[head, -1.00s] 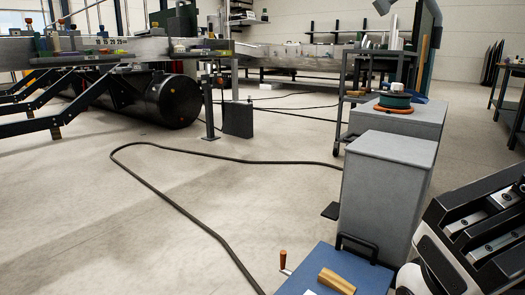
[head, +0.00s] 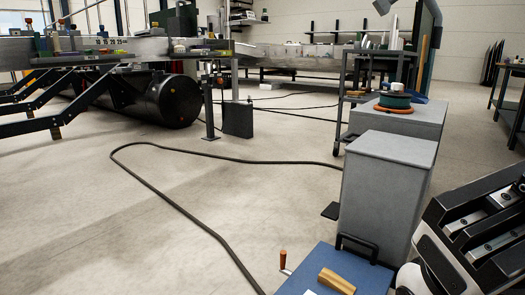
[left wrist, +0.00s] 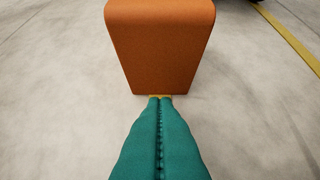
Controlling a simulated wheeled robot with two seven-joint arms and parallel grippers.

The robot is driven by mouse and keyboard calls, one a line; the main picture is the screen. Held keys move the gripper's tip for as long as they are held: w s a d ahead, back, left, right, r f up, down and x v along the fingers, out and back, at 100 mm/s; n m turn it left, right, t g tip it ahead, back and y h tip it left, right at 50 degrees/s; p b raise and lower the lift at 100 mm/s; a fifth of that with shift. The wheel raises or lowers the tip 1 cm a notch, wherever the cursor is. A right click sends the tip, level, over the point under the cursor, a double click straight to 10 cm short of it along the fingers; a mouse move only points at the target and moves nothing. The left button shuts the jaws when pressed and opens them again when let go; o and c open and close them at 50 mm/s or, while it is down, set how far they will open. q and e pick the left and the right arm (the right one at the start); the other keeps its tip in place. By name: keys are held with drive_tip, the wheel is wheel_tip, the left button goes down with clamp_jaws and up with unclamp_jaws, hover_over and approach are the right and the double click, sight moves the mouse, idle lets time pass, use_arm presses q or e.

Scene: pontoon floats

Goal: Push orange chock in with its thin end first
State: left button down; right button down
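The orange chock (left wrist: 160,45) fills the top middle of the left wrist view, wide at the top of the picture and narrower towards the fingertips. My left gripper (left wrist: 160,97) has its two teal fingers together along a seam. Their yellowish tips are at the chock's lower edge; whether they touch it I cannot tell. I see no part of the chock between the fingers. Its far side and what lies behind it are hidden. In the head view I make out neither the chock nor my left gripper.
A dark hose (head: 180,207) loops over the open concrete floor. A grey cabinet (head: 385,190) stands right of it, with a blue surface (head: 350,262) carrying a wooden block (head: 336,281) in front. A black cylindrical float (head: 165,102) lies at the left. A yellow floor line (left wrist: 292,38) runs at upper right.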

use_arm(q)
drive_tip(key=shift+w+d, duration=0.15)
drive_tip(key=shift+w, duration=0.05)
drive_tip(key=shift+w+d, duration=0.4)
drive_tip(key=shift+w, duration=0.1)
drive_tip(key=shift+s+a, duration=0.15)
drive_tip(key=shift+s+a+p, duration=0.4)
drive_tip(key=shift+s+a, duration=0.1)
drive_tip(key=shift+s, duration=0.15)
drive_tip(key=shift+w+d, duration=0.25)
drive_tip(key=shift+w, duration=0.05)
drive_tip(key=shift+w+d, duration=0.4)
drive_tip(key=shift+w, duration=0.15)
